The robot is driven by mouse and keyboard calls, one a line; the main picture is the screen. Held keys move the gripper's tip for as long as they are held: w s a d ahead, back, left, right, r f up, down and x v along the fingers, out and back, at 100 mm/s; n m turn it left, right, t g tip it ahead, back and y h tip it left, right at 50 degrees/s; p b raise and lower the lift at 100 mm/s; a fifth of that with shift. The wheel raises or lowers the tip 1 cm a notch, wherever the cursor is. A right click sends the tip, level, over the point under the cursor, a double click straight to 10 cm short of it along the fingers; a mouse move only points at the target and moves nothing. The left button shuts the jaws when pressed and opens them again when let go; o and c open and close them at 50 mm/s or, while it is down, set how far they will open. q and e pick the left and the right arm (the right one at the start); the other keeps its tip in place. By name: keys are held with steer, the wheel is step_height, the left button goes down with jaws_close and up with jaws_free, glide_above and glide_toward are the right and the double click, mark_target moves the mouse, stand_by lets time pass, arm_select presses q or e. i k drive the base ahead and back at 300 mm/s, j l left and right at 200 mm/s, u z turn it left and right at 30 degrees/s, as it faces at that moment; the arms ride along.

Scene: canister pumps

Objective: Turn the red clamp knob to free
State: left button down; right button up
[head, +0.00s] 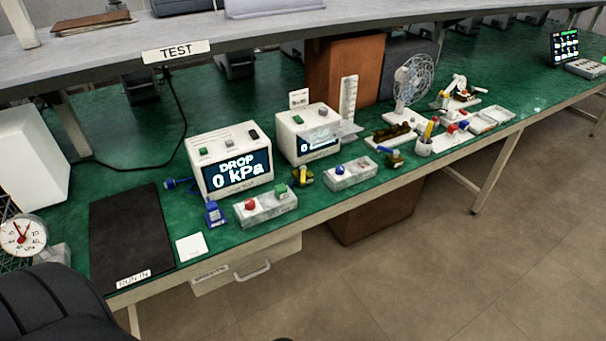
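A red knob (250,205) sits on the left end of a pale grey block (265,211) near the bench's front edge. A green piece (281,190) sits at that block's right end. A second pale block (350,178) to the right carries a blue knob (340,169). A smaller red part (463,125) shows farther right among small fittings. I cannot tell from the picture how the red knob is turned. Neither of my grippers is in view.
A white unit (231,162) reading "DROP 0 kPa" stands behind the red-knob block, with a similar unit (310,133) to its right. A blue-based fitting (214,213) and white card (191,247) lie left. A black mat (130,232), dial gauge (22,236) and fan (411,82) also show.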

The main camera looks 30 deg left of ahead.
mark_target(249, 203)
steer(key=u, duration=2.6)
steer(key=z, duration=1.5)
steer(key=k+l, duration=0.1)
steer(key=l, duration=0.2)
steer(key=k+l+u, duration=0.1)
steer(key=l, duration=0.25)
